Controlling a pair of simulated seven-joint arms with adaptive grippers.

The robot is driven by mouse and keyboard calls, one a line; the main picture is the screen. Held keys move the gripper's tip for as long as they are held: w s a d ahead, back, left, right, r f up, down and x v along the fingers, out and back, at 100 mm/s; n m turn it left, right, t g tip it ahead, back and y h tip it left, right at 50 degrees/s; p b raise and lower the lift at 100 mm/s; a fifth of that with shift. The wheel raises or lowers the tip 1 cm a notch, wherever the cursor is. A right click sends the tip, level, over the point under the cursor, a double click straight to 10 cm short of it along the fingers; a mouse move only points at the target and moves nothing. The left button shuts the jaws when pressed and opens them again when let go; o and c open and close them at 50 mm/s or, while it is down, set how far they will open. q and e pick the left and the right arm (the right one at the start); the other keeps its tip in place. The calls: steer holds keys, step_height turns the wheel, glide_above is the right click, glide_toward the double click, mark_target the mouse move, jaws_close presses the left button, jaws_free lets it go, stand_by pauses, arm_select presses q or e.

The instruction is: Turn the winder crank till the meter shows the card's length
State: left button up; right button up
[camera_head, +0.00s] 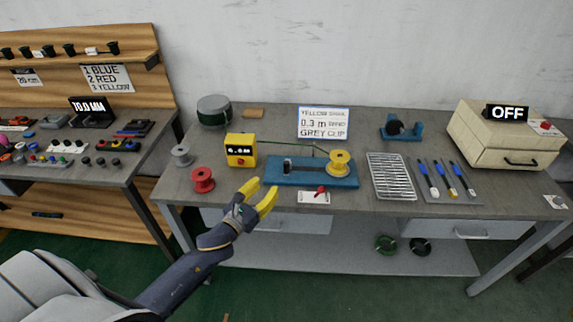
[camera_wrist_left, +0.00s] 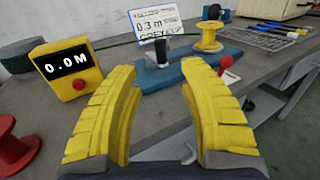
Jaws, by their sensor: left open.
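The yellow meter (camera_head: 241,150) stands at the left of the winder; in the left wrist view the meter (camera_wrist_left: 66,68) reads 0.0 M. The card (camera_head: 323,123) behind the winder shows yellow spool, 0.3 m and grey clip. The blue winder base (camera_head: 335,181) carries a yellow spool (camera_head: 340,160) at its right. An upright black post (camera_wrist_left: 162,50), possibly the crank handle, stands at its left. A green wire runs from the meter toward the spool. My left gripper (camera_head: 259,192) is open and empty, in front of the winder's left end, apart from it.
A red spool (camera_head: 203,180) and a grey spool (camera_head: 182,155) stand left of the meter. A red knob on a white plate (camera_head: 315,197) is at the winder's front. A wire rack (camera_head: 391,177) and several screwdriver-like tools lie right. A beige box (camera_head: 505,137) has an OFF sign.

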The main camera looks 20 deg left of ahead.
mark_target(285, 166)
arm_select(q)
steer(key=w, duration=0.4)
steer(key=w+d, duration=0.1)
steer(key=w, duration=0.8)
steer(key=shift+w+d, duration=0.1)
steer(key=shift+d, duration=0.3)
steer(key=shift+c, duration=0.4)
jaws_close()
